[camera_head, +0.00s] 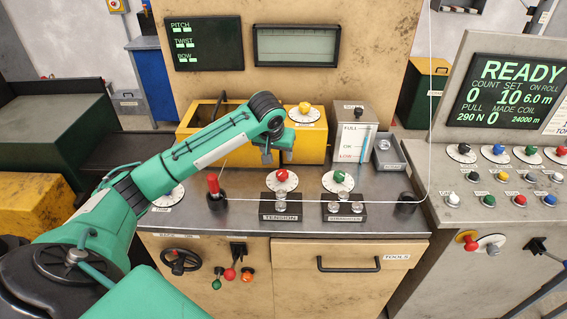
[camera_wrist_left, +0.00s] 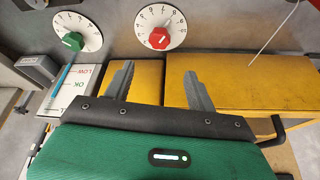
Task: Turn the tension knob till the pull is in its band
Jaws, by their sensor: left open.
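The tension knob (camera_head: 281,176) is red on a white numbered dial, on a post above a plate marked TENSION (camera_head: 280,217). It also shows in the left wrist view (camera_wrist_left: 158,39), above the fingers. My left gripper (camera_head: 267,158) is just behind and left of the knob, over the front of the yellow box. In the left wrist view its two fingers (camera_wrist_left: 160,88) stand apart with nothing between them, clear of the knob. The screen (camera_head: 513,97) at right reads READY and PULL 290 N. My right gripper is out of view.
A green knob (camera_head: 340,177) on a similar dial stands close to the right of the red one. A red-topped lever (camera_head: 213,184) stands at left. The yellow box (camera_head: 312,142) and a gauge marked FULL, OK, LOW (camera_head: 352,140) are behind. A thin wire crosses the bench.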

